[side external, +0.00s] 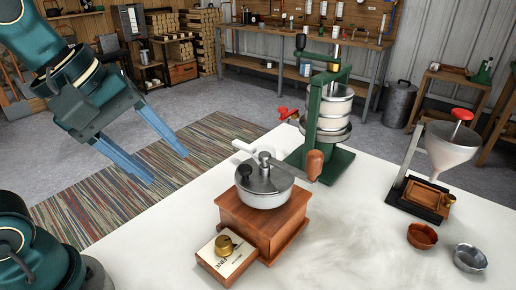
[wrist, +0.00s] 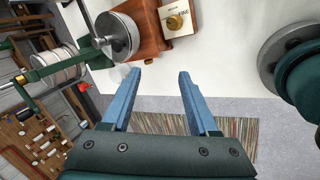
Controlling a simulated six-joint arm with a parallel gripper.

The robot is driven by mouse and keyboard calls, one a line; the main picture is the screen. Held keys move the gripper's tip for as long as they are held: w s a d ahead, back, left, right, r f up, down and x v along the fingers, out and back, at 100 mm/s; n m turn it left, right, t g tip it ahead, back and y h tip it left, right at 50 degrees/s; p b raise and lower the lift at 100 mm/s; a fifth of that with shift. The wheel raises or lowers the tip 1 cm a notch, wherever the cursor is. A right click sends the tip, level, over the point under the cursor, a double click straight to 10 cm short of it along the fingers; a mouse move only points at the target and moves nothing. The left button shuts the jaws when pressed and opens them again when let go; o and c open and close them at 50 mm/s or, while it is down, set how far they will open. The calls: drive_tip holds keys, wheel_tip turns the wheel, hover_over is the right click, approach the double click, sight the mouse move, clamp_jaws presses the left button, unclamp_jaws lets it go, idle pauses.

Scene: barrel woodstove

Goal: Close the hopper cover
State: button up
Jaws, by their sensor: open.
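A wooden grinder (side external: 262,222) stands on the white table. Its round metal hopper (side external: 265,193) sits on top and also shows in the wrist view (wrist: 118,36). I cannot tell from these views how far the hopper cover stands open. My gripper (side external: 167,167) is open and empty, left of the grinder and apart from it. Its two blue fingers (wrist: 160,74) show in the wrist view, below the grinder in the picture.
A drawer with a brass knob (side external: 224,245) sticks out at the grinder's front. A green press (side external: 324,130) stands behind it. A funnel stand (side external: 436,170) and two small bowls (side external: 422,236) (side external: 470,258) are at the right. The striped rug (side external: 120,180) lies on the floor.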

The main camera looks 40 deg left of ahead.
drive_tip(key=s+a+f+m+y, duration=0.1)
drive_tip(key=s+a+f+m, duration=0.1)
drive_tip(key=m, duration=1)
drive_tip(key=shift+s+a+f, duration=0.2)
drive_tip(key=shift+s+f, duration=0.55)
drive_tip(key=shift+f, duration=0.6)
